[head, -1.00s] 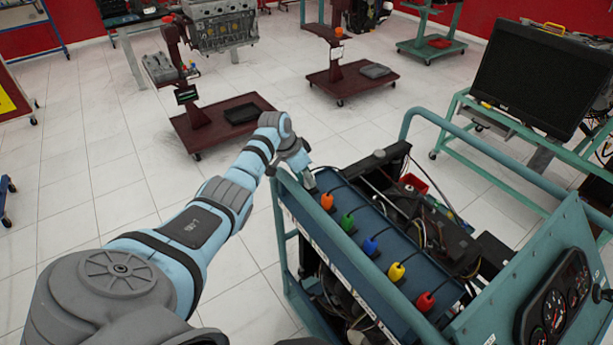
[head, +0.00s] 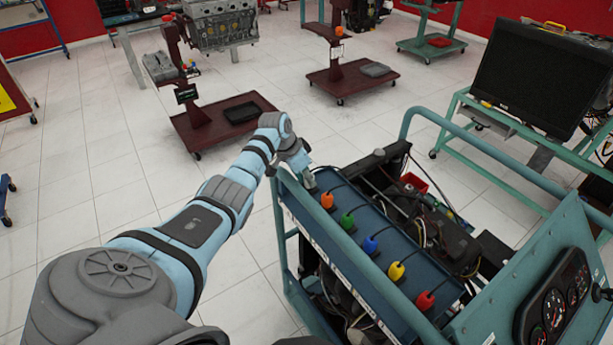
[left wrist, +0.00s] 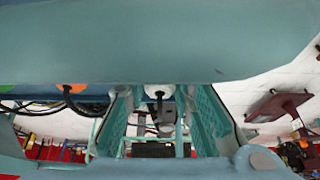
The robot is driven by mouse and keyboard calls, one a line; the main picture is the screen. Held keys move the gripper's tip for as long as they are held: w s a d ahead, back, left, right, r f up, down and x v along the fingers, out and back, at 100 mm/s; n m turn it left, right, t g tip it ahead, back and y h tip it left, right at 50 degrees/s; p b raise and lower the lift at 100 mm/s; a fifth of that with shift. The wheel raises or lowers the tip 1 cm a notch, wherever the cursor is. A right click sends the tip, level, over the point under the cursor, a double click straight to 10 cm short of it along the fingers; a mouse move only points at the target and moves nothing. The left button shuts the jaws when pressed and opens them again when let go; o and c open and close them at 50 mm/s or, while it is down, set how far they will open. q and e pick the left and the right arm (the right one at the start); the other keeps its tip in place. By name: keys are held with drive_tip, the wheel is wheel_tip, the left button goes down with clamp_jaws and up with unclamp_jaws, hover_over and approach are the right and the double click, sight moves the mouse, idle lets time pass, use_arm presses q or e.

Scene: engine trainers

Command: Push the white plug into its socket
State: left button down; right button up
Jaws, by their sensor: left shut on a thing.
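My left gripper (head: 308,182) is at the far left end of the blue panel (head: 362,212), at the end of the row of coloured plugs. In the left wrist view its fingers (left wrist: 160,115) stand either side of the white plug (left wrist: 158,91), which has a black cable hanging from it. The gripper is shut on the white plug. In the head view the plug is hidden by the gripper. Its socket is hidden too, so I cannot tell how deep the plug sits. My right gripper is not in view.
Orange (head: 327,200), green (head: 347,221), blue (head: 370,245), yellow (head: 396,271) and red (head: 425,300) plugs line the panel beside my gripper. A teal frame rail (head: 330,250) runs along the near edge. Cables and engine parts lie behind; open floor is at left.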

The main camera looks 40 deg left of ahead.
use_arm(q)
drive_tip(key=shift+f, duration=0.3)
drive_tip(key=c, duration=1.3)
unclamp_jaws()
drive_tip(key=v, duration=1.2)
